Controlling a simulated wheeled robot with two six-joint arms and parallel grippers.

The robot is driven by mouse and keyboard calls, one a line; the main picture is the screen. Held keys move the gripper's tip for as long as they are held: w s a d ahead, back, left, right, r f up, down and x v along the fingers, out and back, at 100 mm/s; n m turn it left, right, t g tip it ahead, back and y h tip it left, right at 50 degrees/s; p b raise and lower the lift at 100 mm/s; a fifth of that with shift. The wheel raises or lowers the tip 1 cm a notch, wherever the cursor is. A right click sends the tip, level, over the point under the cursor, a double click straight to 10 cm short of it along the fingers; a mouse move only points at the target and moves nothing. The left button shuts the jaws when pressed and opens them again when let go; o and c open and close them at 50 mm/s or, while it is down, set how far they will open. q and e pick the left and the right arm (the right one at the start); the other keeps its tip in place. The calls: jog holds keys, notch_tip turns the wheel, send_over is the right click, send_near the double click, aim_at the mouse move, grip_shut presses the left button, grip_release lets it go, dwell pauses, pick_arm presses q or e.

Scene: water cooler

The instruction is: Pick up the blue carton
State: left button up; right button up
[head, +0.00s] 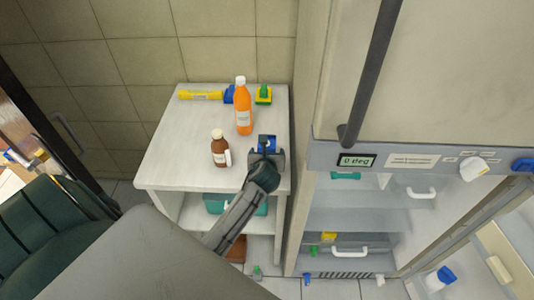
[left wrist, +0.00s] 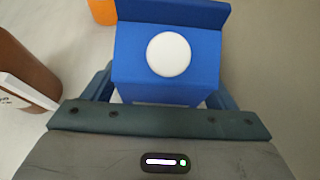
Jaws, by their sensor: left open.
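The blue carton (head: 267,142) stands near the right edge of the white table, partly hidden by my left gripper (head: 266,154). In the left wrist view the carton (left wrist: 170,85) shows its blue top with a round white cap. My left gripper is open, with one finger at each side of the lower part of the carton in that view. I cannot tell whether the fingers touch it. My right gripper is not in view.
The brown bottle (head: 220,150) stands left of the gripper, and the orange bottle (head: 243,108) stands behind. A yellow item with a blue end (head: 202,95) and a green-yellow item (head: 263,95) sit at the back. A fridge (head: 420,120) stands close on the right.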

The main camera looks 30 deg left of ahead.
pick_arm(q)
jog(key=c, duration=1.3)
